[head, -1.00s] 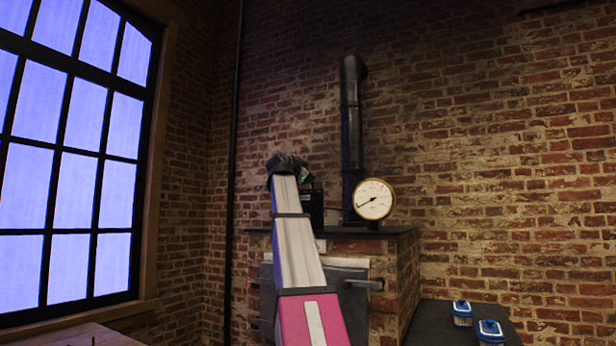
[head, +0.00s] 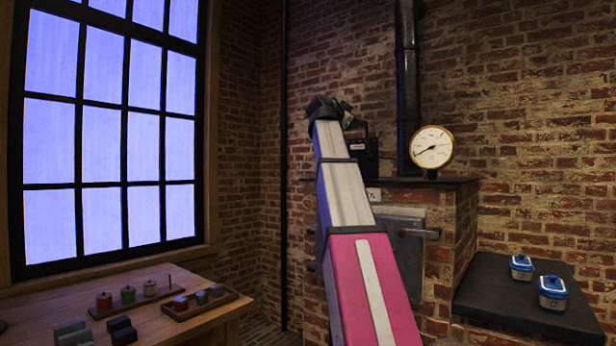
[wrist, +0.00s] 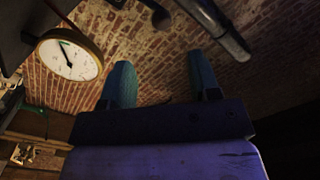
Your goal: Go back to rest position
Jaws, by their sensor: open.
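My gripper (wrist: 163,82) shows in the wrist view with its two teal fingers apart and nothing between them. Brick wall lies beyond the fingers. In the head view my arm, pink and white, reaches up in front of the brick stove (head: 440,215), and its dark end is near the stove's top. The fingers cannot be made out there. A round dial gauge (head: 432,147) stands on the stove top, right of my arm's end. The gauge also shows at the upper left of the wrist view (wrist: 70,58).
A wooden table (head: 150,325) at the lower left holds small lidded jars on two trays (head: 205,303) and several dark blocks (head: 122,331). A dark slab (head: 500,312) at the right holds two blue-lidded containers (head: 552,291). A black stovepipe (head: 407,90) rises behind the gauge.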

